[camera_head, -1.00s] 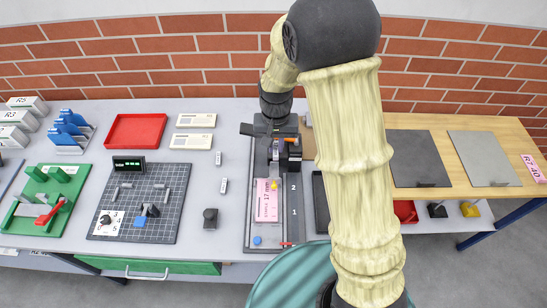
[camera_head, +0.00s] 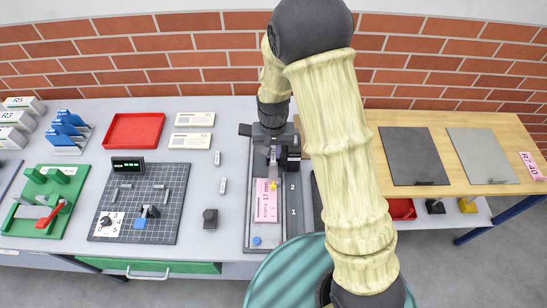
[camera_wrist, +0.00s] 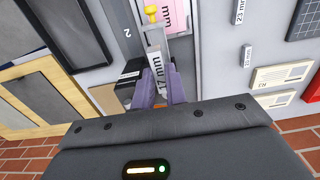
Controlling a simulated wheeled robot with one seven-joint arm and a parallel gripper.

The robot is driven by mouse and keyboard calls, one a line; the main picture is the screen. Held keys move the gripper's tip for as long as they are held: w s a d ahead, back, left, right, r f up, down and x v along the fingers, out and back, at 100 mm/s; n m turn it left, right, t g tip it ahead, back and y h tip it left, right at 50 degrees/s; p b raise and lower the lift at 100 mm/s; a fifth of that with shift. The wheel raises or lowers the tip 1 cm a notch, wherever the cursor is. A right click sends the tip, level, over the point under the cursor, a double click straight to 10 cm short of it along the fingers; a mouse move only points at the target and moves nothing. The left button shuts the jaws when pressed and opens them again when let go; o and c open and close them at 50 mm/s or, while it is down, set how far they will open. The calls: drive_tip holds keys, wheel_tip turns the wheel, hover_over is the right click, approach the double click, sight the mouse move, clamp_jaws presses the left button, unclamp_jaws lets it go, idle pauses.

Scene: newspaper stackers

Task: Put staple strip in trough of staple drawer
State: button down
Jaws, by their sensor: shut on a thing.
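My gripper (camera_wrist: 160,92) is shut on a pale staple strip (camera_wrist: 158,68) labelled 17 mm, which stands out past the fingertips in the wrist view. The staple drawer (camera_wrist: 153,36) is a narrow grey metal channel with a yellow knob (camera_wrist: 151,11) at its end. The strip is in line with the drawer and very close over it; I cannot tell whether it touches the trough floor. In the head view my gripper (camera_head: 273,158) is just behind the yellow knob (camera_head: 274,184), and the wrist hides much of the drawer.
Two small labelled strips (camera_head: 217,158) (camera_head: 223,185) lie to the left. A dark block (camera_head: 210,217) stands nearby. A wooden table (camera_head: 370,180) is at right.

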sight(273, 153)
drive_tip(key=shift+f, duration=0.15)
drive_tip(key=shift+w+f+p, duration=0.1)
drive_tip(key=shift+f+p, duration=0.55)
drive_tip(key=shift+f, duration=1.4)
drive_tip(key=shift+f+b, duration=0.5)
drive_tip(key=shift+f, duration=0.15)
drive_tip(key=c, duration=1.4)
unclamp_jaws()
drive_tip(key=shift+c, duration=0.2)
drive_tip(key=shift+r, duration=0.15)
